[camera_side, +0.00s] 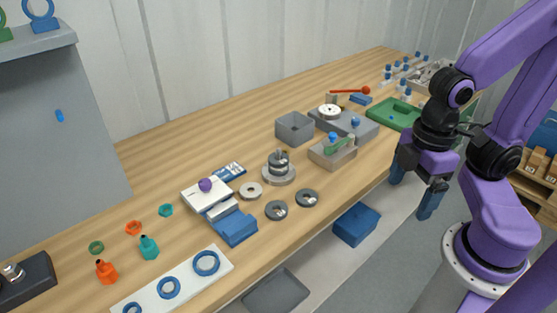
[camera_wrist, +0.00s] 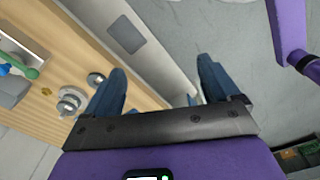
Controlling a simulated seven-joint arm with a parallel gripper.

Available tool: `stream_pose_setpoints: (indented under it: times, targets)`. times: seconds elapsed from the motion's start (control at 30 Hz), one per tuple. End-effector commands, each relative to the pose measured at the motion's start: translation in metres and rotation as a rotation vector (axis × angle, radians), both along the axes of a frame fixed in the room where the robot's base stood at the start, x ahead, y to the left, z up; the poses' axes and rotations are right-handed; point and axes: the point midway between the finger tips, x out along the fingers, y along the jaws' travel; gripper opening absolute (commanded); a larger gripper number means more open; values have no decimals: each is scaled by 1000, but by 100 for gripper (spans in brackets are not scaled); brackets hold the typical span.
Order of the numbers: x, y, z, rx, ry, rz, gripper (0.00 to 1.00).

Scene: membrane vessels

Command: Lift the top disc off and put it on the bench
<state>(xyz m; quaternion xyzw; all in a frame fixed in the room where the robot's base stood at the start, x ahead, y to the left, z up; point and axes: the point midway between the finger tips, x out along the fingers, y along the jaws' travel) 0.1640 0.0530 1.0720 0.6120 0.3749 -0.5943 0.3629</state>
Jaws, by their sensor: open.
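A round metal stack (camera_side: 278,166) stands on the bench (camera_side: 180,120), with a wide silver base and darker discs piled on it. Its top disc (camera_side: 278,156) is dark grey, with a small knob or post above it. The stack also shows at the left of the wrist view (camera_wrist: 71,101). My gripper (camera_side: 413,190) is open and empty, beyond the bench's front edge and well to the right of the stack. Its two blue fingers point down in the side view and spread wide in the wrist view (camera_wrist: 160,76).
Loose flat rings lie near the stack: a pale one (camera_side: 250,190) and two dark ones (camera_side: 276,210) (camera_side: 307,198). A blue bin (camera_side: 357,225) sits below the bench edge.

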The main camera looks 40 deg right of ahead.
Motion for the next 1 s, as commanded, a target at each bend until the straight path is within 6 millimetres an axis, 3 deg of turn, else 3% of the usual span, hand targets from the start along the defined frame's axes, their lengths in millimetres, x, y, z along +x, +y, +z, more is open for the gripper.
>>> stream_pose_setpoints:
  times: [0.73, 0.87, 1.0]
  targets:
    - [3, 2, 1, 0, 1, -19, 92]
    - [20, 11, 6, 0, 2, -131, 92]
    - [55, 28, 16, -1, 7, -366, 92]
